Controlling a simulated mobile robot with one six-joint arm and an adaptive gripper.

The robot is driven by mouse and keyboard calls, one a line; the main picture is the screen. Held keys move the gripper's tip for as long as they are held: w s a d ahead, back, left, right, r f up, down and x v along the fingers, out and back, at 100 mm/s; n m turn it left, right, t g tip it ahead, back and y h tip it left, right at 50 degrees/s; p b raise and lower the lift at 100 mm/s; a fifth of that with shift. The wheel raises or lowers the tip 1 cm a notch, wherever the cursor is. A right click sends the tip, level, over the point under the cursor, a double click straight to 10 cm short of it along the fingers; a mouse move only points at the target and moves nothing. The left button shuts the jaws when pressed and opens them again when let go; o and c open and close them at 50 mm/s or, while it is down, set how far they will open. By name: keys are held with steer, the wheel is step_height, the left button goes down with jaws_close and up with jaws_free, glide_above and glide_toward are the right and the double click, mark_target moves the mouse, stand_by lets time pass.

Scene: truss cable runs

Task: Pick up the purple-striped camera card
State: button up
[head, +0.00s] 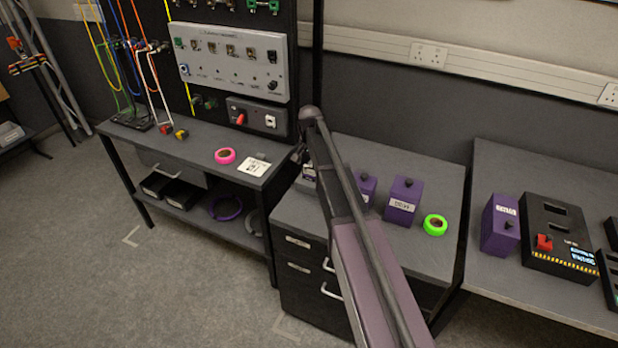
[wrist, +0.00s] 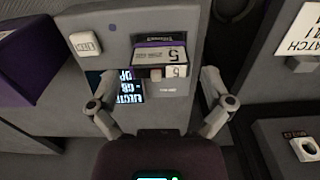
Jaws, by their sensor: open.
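In the wrist view, a small block with a purple stripe and white labels reading 5, which looks like the purple-striped camera card (wrist: 158,56), sits in a grey panel or unit. My gripper (wrist: 157,90) is open, with one finger on each side below the card, and nothing is between the fingers. I cannot tell whether either finger touches the card. In the head view my gripper (head: 298,153) is small and partly hidden by my arm, above the gap between the two left benches. The card cannot be made out there.
A lit display (wrist: 130,90) and a white square button (wrist: 85,44) are beside the card. In the head view, a purple box (head: 404,200) and green tape roll (head: 435,224) stand on the drawer bench. A pink tape roll (head: 225,156) lies on the left bench.

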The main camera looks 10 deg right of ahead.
mark_target(310, 173)
steer(key=shift+w+f+b, duration=0.15)
steer(key=shift+f+b, duration=2.05)
steer(key=shift+f, duration=0.2)
steer(key=shift+c, duration=0.2)
steer(key=c, duration=1)
steer(key=shift+r, duration=0.15)
step_height(310, 173, up, 10)
steer(key=p, duration=1)
steer(key=shift+c, duration=0.3)
steer(key=shift+s, duration=0.2)
